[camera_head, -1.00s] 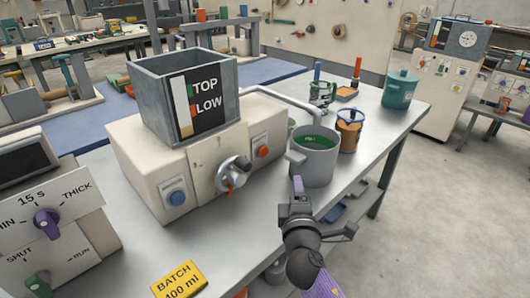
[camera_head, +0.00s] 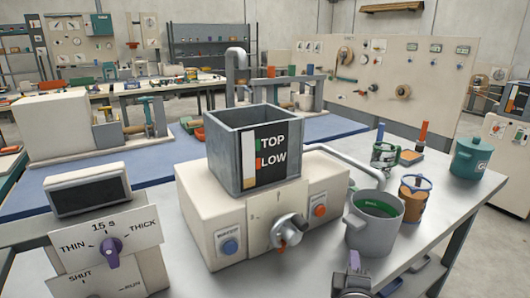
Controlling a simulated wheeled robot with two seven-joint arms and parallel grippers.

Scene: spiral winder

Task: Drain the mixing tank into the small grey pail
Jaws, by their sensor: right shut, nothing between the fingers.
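The mixing tank (camera_head: 229,152) is a grey open-topped box with a TOP and LOW level panel (camera_head: 271,157), set on a cream machine body (camera_head: 199,196). Its inside contents are hidden from this angle. A silver valve with an orange tip (camera_head: 288,233) is on the machine's front. A grey pipe (camera_head: 345,162) runs from the machine to above the small grey pail (camera_head: 372,237), which stands upright on the bench with green inside. My right gripper (camera_head: 353,262) is shut and empty, low in front of the pail and apart from it. My left gripper is out of view.
A blue button (camera_head: 230,246) and an orange button (camera_head: 320,211) flank the valve. A control box with a purple knob (camera_head: 111,246) stands at the left.

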